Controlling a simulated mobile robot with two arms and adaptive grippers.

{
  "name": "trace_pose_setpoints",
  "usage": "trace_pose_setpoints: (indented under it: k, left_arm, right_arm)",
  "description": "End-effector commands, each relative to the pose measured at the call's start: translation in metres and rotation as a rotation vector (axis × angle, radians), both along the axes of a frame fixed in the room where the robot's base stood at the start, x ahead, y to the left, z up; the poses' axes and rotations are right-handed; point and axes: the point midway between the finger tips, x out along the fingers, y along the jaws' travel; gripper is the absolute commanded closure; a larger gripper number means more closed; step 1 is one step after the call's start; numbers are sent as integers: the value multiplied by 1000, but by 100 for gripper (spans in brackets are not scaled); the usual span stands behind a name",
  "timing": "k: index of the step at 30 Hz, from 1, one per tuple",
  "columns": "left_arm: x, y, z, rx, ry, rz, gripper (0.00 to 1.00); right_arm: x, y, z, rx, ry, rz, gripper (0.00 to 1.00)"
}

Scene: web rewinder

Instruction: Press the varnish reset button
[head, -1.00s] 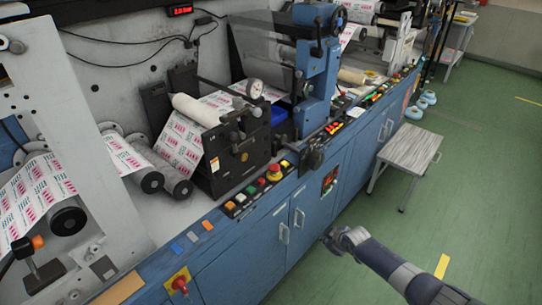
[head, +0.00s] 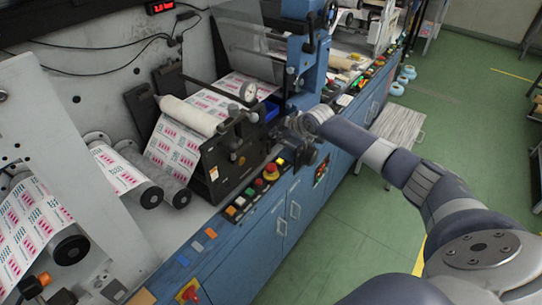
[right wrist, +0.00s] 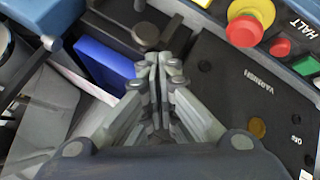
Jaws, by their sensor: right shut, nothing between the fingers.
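My right gripper (head: 286,132) is shut and empty, above the front edge of the machine, near the varnish unit. In the right wrist view its closed fingertips (right wrist: 160,65) lie to the left of a dark panel (right wrist: 220,75) lettered VARNISH, apart from its controls. That panel bears a round amber button (right wrist: 257,128) and a small ON mark. I cannot read any reset label, so which button is the reset one is unclear. In the head view my right arm and gripper cover part of the control strip. My left gripper is out of view.
A red mushroom button on a yellow base (right wrist: 247,22), a red button (right wrist: 280,47) and a green button (right wrist: 305,65) sit close by, near a HALT label. A blue bin (right wrist: 105,62) is left of the fingers. A grey step stool (head: 398,125) stands on the floor.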

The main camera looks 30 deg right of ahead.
Motion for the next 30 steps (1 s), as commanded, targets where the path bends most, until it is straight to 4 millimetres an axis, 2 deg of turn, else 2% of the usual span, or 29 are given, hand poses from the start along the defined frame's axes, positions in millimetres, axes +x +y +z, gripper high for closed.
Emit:
trace_pose_setpoints:
  k: [11, 17, 23, 30]
  left_arm:
    - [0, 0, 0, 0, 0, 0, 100]
    - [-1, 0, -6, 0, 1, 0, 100]
    - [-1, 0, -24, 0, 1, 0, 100]
    - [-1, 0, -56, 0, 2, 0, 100]
  right_arm:
    - [0, 0, 3, -1, -1, 3, 100]
    - [0, 0, -4, -1, 0, 3, 100]
    - [0, 0, -24, -1, 0, 3, 100]
    - [0, 0, -58, -2, -1, 3, 100]
